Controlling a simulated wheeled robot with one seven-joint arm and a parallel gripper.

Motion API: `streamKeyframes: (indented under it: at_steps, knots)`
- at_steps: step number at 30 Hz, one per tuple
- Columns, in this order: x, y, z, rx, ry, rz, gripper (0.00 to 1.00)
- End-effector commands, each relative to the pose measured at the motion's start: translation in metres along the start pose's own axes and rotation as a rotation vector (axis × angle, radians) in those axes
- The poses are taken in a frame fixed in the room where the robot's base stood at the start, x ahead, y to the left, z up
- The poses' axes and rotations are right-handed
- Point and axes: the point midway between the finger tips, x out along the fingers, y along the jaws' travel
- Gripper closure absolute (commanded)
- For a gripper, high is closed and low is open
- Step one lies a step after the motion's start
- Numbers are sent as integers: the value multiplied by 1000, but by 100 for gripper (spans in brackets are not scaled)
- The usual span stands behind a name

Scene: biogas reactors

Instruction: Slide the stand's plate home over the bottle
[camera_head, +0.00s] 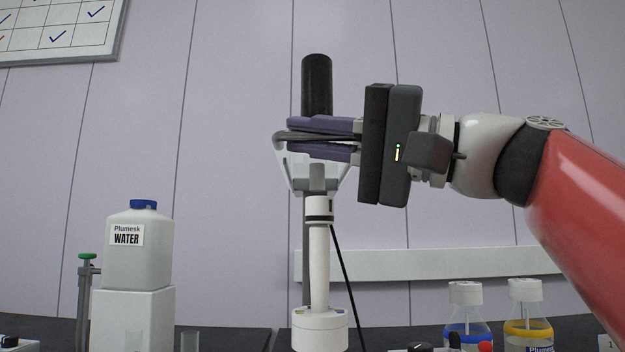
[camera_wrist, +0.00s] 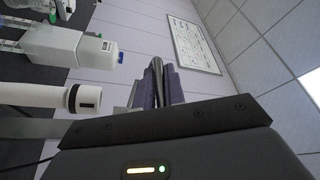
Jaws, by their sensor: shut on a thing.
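My gripper (camera_head: 296,138) is level, with its purple fingers shut on a grey loop-shaped handle (camera_head: 279,138) that appears to belong to the stand's plate (camera_head: 300,178). The fingers (camera_wrist: 158,88) and the grey bar also show in the wrist view. A black cylinder (camera_head: 317,80) rises above the fingers. Below the plate, a white tube (camera_head: 319,265) with a black band stands upright over a wide white cap (camera_head: 320,330), apparently the bottle's top. The bottle's body is out of view. The tube also shows in the wrist view (camera_wrist: 35,95). The fingers hide part of the plate and post.
A water container (camera_head: 138,250) stands on a white block (camera_head: 132,315) at left, beside a green-topped rod (camera_head: 87,290). Two white-capped bottles, blue-ringed (camera_head: 467,325) and yellow-ringed (camera_head: 528,320), stand at right. A thin black cable (camera_head: 346,285) hangs beside the tube.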

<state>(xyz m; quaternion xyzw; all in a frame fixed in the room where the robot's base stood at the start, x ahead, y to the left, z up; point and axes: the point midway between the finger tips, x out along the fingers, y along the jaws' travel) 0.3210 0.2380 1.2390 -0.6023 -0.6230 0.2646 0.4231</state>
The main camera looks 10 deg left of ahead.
Motion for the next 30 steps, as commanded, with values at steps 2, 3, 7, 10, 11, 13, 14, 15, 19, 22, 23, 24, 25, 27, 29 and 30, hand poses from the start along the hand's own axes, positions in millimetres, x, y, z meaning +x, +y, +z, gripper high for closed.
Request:
streamKeyframes:
  at_steps: [2,3,7,10,11,13,14,15,19,22,23,24,25,27,29,30]
  knots:
    - [-5,-6,17,-2,-7,-2,100]
    - [-7,-10,22,-2,-7,-1,100]
    - [-12,-20,33,1,-7,-1,100]
    - [-14,-24,38,4,-7,-1,100]
    - [-14,-25,38,4,-7,-1,100]
    - [-14,-26,39,4,-7,-1,100]
    - [-14,-26,39,4,-8,-1,100]
    - [-14,-26,39,3,-8,0,100]
    - [-14,-26,40,3,-9,-1,100]
    - [-14,-27,40,2,-10,-1,87]
    - [-14,-27,40,2,-10,-1,83]
    - [-14,-27,40,1,-10,-1,78]
    - [-14,-26,40,1,-9,-1,74]
    - [-14,-26,39,2,-7,0,68]
    - [-14,-26,39,2,-6,0,68]
    - [-14,-26,38,2,-6,0,68]
